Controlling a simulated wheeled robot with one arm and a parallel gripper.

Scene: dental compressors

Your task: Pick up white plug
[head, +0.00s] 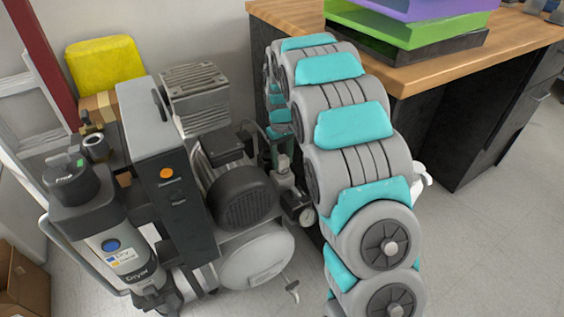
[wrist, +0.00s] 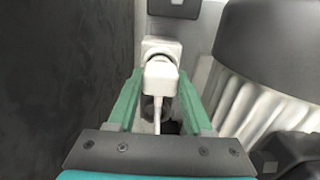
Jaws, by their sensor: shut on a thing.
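The white plug (wrist: 161,76) is in the middle of the wrist view, with its pale cord hanging down from it. It is right against a white socket-like block (wrist: 161,46) at the wall; I cannot tell whether it is still seated in it. My gripper (wrist: 159,84) has its two green fingers on either side of the plug and is shut on it.
In the wrist view, a dark panel (wrist: 60,80) stands close on the left and a grey ribbed housing (wrist: 270,55) on the right. In the head view, the compressor (head: 240,195) and dryer (head: 110,240) stand left of my arm, a wooden-topped desk (head: 420,70) right.

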